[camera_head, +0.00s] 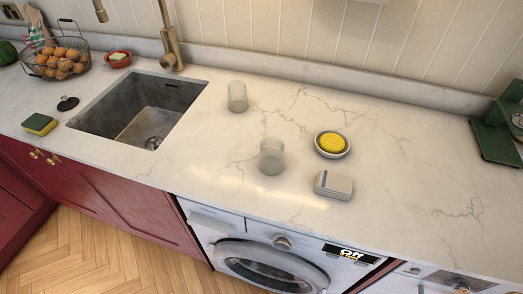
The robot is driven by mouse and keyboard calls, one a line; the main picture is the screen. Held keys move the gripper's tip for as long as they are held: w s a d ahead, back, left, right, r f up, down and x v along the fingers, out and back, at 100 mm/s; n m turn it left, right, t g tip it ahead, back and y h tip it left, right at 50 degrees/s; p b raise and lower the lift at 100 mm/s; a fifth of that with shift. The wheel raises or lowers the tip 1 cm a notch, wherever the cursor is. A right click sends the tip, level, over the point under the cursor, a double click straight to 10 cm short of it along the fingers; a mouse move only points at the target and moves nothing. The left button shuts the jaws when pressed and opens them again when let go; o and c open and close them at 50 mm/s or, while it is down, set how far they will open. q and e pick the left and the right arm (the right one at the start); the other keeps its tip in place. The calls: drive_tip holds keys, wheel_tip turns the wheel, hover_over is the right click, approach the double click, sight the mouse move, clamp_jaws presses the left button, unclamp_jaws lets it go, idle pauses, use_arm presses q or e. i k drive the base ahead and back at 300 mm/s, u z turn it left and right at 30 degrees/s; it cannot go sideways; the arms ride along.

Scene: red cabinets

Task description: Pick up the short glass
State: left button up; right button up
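Two clear, frosted-looking glasses stand upright on the pale marble counter (400,170). The back glass (238,97) is just right of the sink, nearer the wall. The front glass (272,156) is closer to the counter's front edge, above the washing machine. They look similar in shape, and I cannot tell surely which is the shorter. Neither of my grippers shows in the head view.
The sink (140,108) and gold tap (172,45) are left. A green rack (495,130) stands far right. The counter between is clear.

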sight(271, 150)
drive_tip(key=k, duration=0.5)
drive_tip(key=u, duration=1.9)
drive_tip(key=i, duration=1.2)
drive_tip(key=z, duration=1.95)
